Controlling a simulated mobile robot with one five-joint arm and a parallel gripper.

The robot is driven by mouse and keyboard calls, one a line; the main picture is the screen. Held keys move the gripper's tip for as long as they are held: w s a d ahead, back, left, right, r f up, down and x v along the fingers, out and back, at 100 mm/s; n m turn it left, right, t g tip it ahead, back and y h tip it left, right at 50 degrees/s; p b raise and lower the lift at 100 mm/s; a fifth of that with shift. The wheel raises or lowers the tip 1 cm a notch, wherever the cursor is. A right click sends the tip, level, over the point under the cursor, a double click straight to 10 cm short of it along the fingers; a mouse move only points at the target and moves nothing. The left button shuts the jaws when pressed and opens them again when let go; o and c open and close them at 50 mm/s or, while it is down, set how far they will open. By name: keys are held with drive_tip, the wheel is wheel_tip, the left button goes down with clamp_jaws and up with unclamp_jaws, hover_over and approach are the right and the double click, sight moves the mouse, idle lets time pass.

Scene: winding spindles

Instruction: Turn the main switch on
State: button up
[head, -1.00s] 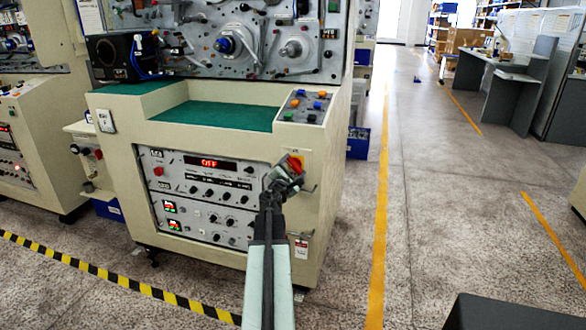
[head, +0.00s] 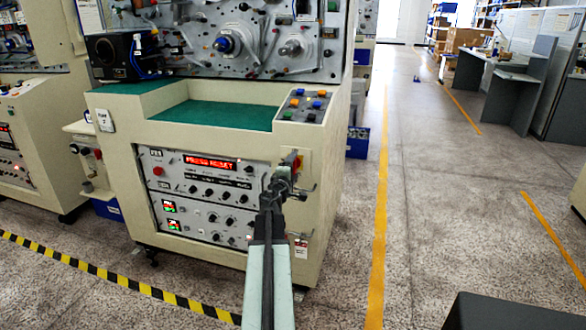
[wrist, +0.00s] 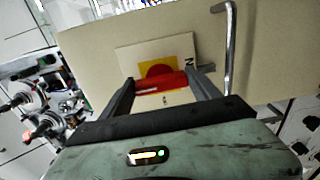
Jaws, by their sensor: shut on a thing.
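The main switch is a red rotary handle on a yellow plate. In the wrist view the red handle (wrist: 160,82) lies between the two dark fingers of my gripper (wrist: 160,84), which is shut on it. In the head view my gripper (head: 284,172) is at the upper right of the machine's front panel and hides most of the switch. The red display (head: 209,163) on the panel is lit with a longer text that looks like "PRESS RESET".
A metal bar handle (wrist: 230,50) stands right of the switch in the wrist view. A box of coloured buttons (head: 306,105) sits above the switch. A green work surface (head: 215,116) lies at the upper left.

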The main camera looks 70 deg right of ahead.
drive_tip(key=shift+m, duration=0.3)
drive_tip(key=o, duration=1.4)
drive_tip(key=a, duration=0.7)
drive_tip(key=shift+s+a, duration=0.2)
drive_tip(key=shift+a, duration=0.2)
